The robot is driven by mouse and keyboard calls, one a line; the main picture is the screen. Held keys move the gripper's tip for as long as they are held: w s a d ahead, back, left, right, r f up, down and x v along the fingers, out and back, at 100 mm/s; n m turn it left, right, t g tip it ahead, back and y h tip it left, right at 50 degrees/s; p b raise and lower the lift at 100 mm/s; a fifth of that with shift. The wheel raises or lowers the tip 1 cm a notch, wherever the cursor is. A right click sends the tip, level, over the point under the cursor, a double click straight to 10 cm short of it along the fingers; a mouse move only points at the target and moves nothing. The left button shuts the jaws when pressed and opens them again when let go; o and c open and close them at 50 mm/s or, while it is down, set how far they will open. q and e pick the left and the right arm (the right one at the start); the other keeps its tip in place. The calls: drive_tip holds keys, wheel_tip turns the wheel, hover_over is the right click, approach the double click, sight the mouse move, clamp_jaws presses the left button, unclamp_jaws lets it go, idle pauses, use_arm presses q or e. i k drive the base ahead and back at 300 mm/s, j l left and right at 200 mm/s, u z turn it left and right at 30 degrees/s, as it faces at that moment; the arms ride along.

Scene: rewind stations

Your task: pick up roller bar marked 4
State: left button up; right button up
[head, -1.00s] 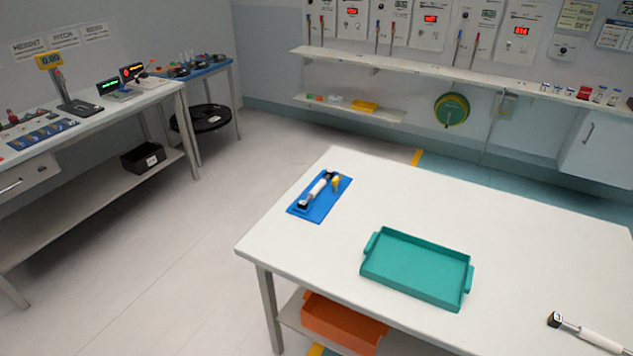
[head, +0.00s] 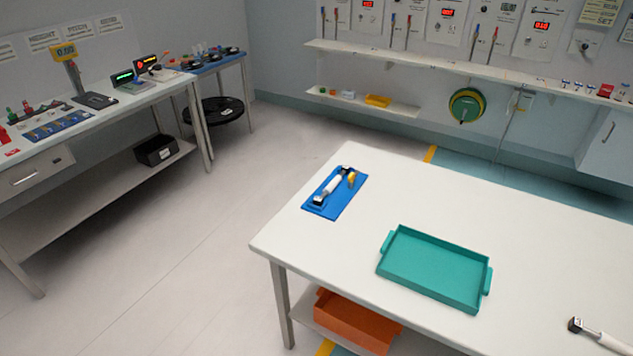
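A white roller bar with black ends (head: 331,186) lies on a blue mat (head: 350,202) at the far left corner of the white table. A small yellow piece (head: 351,178) is beside it on the mat. Another white roller bar with a dark, metallic end (head: 607,341) lies at the table's right front, cut off by the picture edge. No number can be read on either bar. Neither of my grippers is in view.
An empty teal tray (head: 436,266) stands on the white table (head: 420,198), clear around it. An orange bin (head: 352,322) is below the table. A side bench (head: 105,122) with instruments is at left; a wall shelf (head: 440,59) runs behind. Floor between bench and table is free.

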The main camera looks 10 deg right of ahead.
sight(318, 200)
drive_tip(key=i+j+u, duration=0.55)
drive_tip(key=i+u, duration=0.15)
drive_tip(key=i+j+u, duration=0.1)
drive_tip(key=i+u, duration=0.25)
drive_tip(key=i+j+z, duration=0.15)
drive_tip(key=i, duration=0.25)
drive_tip(key=i+z, duration=0.15)
drive_tip(key=i, duration=0.25)
